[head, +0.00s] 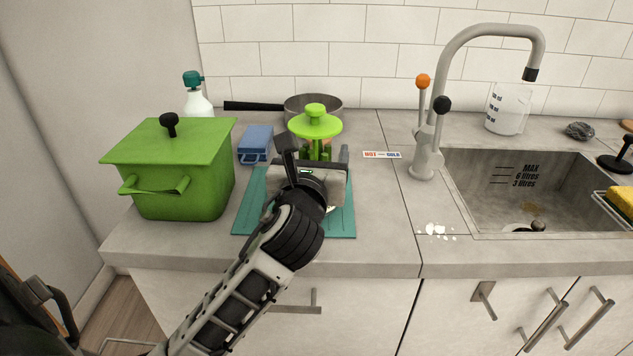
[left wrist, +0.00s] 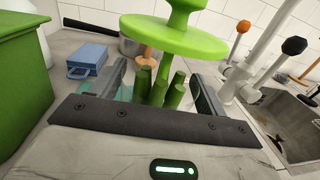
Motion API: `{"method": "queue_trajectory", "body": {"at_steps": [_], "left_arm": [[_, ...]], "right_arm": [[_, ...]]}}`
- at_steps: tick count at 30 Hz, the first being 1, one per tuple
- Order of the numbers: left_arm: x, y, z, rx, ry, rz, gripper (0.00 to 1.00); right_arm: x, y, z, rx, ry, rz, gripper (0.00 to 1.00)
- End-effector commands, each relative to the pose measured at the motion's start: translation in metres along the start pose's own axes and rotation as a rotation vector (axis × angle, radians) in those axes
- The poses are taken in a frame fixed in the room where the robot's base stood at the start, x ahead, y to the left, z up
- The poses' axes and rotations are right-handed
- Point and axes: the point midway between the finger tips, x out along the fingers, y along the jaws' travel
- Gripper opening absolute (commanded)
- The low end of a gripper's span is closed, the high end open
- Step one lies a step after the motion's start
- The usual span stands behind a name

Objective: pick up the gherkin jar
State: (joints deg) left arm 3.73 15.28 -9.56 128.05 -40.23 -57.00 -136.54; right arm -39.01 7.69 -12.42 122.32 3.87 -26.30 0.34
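The gherkin jar has a wide light-green lid with a knob (head: 315,125), also large in the left wrist view (left wrist: 175,38). Several dark green gherkins (left wrist: 160,86) stand upright below the lid; the clear jar wall is hard to make out. My left gripper (head: 316,154) is at the jar, below lid height, with one finger on each side of the gherkins. In the left wrist view its fingers (left wrist: 160,86) are wide apart, and I cannot tell whether they touch the glass. The gripper and wrist hide the jar's lower part in the head view. My right gripper is not in view.
A teal mat (head: 342,222) lies under the gripper. A green lidded pot (head: 180,185) stands close on the left, with a blue box (head: 256,142) and a saucepan (head: 325,104) behind. The tap (head: 428,150) and sink (head: 530,195) are right. Counter between mat and tap is mostly clear.

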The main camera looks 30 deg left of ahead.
Motion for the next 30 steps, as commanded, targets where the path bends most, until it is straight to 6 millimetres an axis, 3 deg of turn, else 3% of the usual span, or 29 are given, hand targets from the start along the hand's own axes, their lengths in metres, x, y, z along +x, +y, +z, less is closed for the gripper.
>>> {"method": "queue_trajectory", "body": {"at_steps": [1, 6, 7, 20, 30], "left_arm": [[0.0, 0.0, -0.001, 0.001, 0.001, 0.002, 0.55], [0.0, 0.001, -0.001, 0.001, 0.002, 0.002, 0.08], [0.0, 0.001, 0.003, -0.001, -0.007, 0.002, 0.03], [0.0, 0.001, 0.006, 0.0, -0.006, 0.003, 0.03], [0.0, 0.0, 0.031, -0.001, -0.011, 0.001, 0.03]], "right_arm": [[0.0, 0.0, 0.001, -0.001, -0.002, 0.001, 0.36], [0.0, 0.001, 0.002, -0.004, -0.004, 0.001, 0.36], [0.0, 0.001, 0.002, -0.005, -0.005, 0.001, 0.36], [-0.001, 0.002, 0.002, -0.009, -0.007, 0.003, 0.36], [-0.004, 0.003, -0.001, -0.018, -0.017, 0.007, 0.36]]}}
